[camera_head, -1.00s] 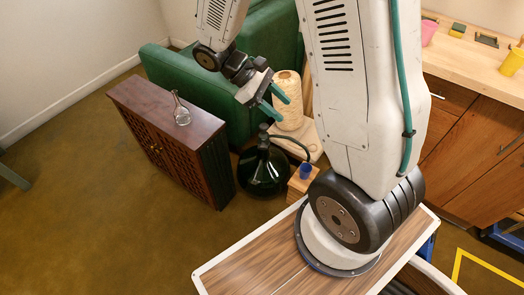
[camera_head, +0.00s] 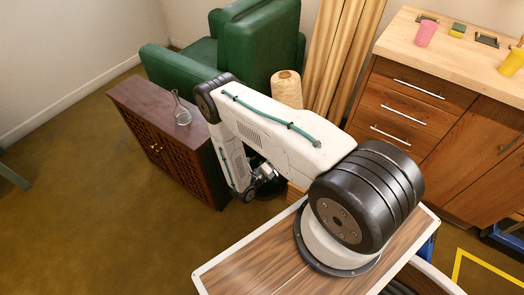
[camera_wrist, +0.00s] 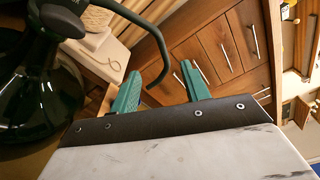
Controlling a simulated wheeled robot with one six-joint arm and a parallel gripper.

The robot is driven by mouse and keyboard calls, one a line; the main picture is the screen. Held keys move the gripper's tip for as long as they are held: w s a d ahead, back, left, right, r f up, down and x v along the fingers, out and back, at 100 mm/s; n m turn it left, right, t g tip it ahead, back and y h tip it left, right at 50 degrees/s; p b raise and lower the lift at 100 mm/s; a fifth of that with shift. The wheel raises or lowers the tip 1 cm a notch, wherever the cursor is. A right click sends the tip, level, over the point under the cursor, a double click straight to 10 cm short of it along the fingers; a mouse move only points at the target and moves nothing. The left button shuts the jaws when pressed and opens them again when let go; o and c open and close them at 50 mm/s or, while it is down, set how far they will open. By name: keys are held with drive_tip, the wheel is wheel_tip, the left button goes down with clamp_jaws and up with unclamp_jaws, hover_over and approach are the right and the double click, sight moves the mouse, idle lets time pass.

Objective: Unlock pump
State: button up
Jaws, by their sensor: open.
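The pump is a dark green glass jug (camera_wrist: 38,95) with a black neck and a curved black hose (camera_wrist: 158,45). In the wrist view the jug is at the left and the hose arcs down toward my fingers. My gripper (camera_wrist: 162,86) is open, with two green fingers apart. The hose's lower end shows between the fingers, close to the left one; I cannot tell whether it is between them or beyond them. No contact is clear. In the head view my arm hides most of the jug, the hose and my fingertips.
A dark cabinet (camera_head: 140,100) with a small glass flask (camera_head: 182,114) on it stands left of my arm. A green armchair (camera_head: 262,45), a yarn cone (camera_head: 287,90) and a wooden drawer unit (camera_head: 405,98) are behind. Open floor (camera_head: 85,225) lies at the left.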

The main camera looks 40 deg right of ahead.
drive_tip(key=w+a+f+n+t+y, duration=0.4)
drive_tip(key=w+f+n+t, duration=0.2)
drive_tip(key=n+t, duration=0.3)
drive_tip(key=w+d+n+g, duration=0.1)
drive_tip(key=w+d, duration=0.4)
drive_tip(key=shift+w+f+g, duration=0.15)
drive_tip(key=shift+w+g, duration=0.05)
drive_tip(key=shift+g, duration=0.1)
drive_tip(key=shift+d, duration=0.1)
drive_tip(key=c, duration=1)
